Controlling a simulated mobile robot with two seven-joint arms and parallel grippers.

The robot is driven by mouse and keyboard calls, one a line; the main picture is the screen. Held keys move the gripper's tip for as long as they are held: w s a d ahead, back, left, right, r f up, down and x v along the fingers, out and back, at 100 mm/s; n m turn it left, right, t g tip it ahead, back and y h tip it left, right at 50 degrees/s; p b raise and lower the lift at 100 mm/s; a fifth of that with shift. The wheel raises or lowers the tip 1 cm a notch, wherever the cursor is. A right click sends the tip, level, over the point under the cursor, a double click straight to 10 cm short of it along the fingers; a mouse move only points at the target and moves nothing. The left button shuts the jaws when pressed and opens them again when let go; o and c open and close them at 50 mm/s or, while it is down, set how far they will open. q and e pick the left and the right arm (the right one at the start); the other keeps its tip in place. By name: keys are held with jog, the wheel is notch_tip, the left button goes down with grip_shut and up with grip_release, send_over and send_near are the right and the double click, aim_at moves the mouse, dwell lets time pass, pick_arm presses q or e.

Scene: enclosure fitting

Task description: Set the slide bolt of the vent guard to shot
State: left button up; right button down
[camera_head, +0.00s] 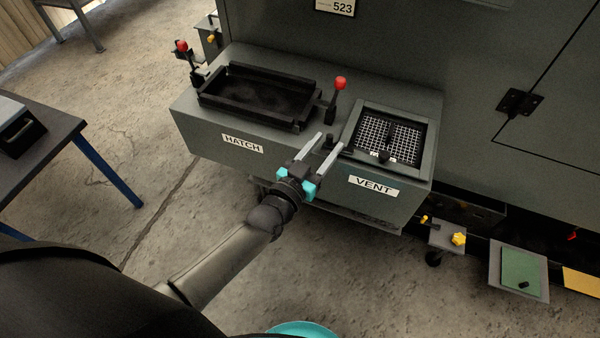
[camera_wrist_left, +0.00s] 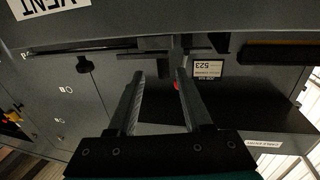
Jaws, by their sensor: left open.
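The vent guard (camera_head: 406,134) is a mesh panel in a dark frame on the right of the grey enclosure's top, behind the VENT label (camera_head: 373,186). A small black knob (camera_head: 328,143) stands left of the guard; it looks like the slide bolt's handle, but its setting is too small to read. My left gripper (camera_head: 328,139) is open, its fingers apart with the knob appearing between their tips in the head view. In the left wrist view the open fingers (camera_wrist_left: 160,75) point toward dark bars (camera_wrist_left: 145,57); contact cannot be told. My right gripper is out of view.
A black hatch tray (camera_head: 260,95) with a red-knobbed lever (camera_head: 340,84) stands left of the guard. Another black knob (camera_head: 384,156) sits at the guard's front. The tall cabinet (camera_head: 400,45) rises behind. A table (camera_head: 45,140) stands at left; floor between is clear.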

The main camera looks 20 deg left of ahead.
pick_arm(q)
jog(key=p+v, duration=0.1)
jog(key=v, duration=1.1)
jog(key=shift+p, duration=0.3)
jog(key=s+a+f+g+y, duration=0.15)
jog(key=s+f+g, duration=0.25)
jog(key=f, duration=0.8)
jog(key=s+a+f+g+y, duration=0.15)
jog(key=s+f+g, duration=0.3)
jog(key=f, duration=0.65)
jog(key=s+a+f+g, duration=0.1)
jog(key=s+f+g, duration=0.3)
jog(key=s, duration=0.7)
jog(key=s+a+f+g+y, duration=0.1)
jog(key=s+f+g, duration=0.3)
jog(key=s+f, duration=0.5)
jog(key=shift+s+a, duration=0.2)
jog(key=shift+s, duration=0.85)
